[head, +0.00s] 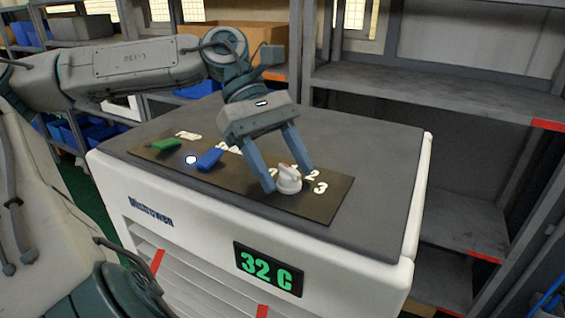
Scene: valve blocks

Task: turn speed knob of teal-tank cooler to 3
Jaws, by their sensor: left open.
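The cooler (385,215) is a white box with a dark grey top; no teal tank shows in this view. The white speed knob (288,180) with a red mark sits at the right end of the dark control panel (318,207). Numbers 2 and 3 (320,188) are printed to the knob's right; other marks are partly hidden by the fingers. My left gripper (289,182) is open, with its two blue-grey fingers pointing down on either side of the knob. I cannot tell whether the fingers touch it. My right gripper is not in view.
A green switch (163,145) and a blue switch (210,159) sit left of the knob on the panel. A display (268,269) on the cooler's front reads 32 C. Grey shelves (430,95) stand behind and to the right. The top's right side is clear.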

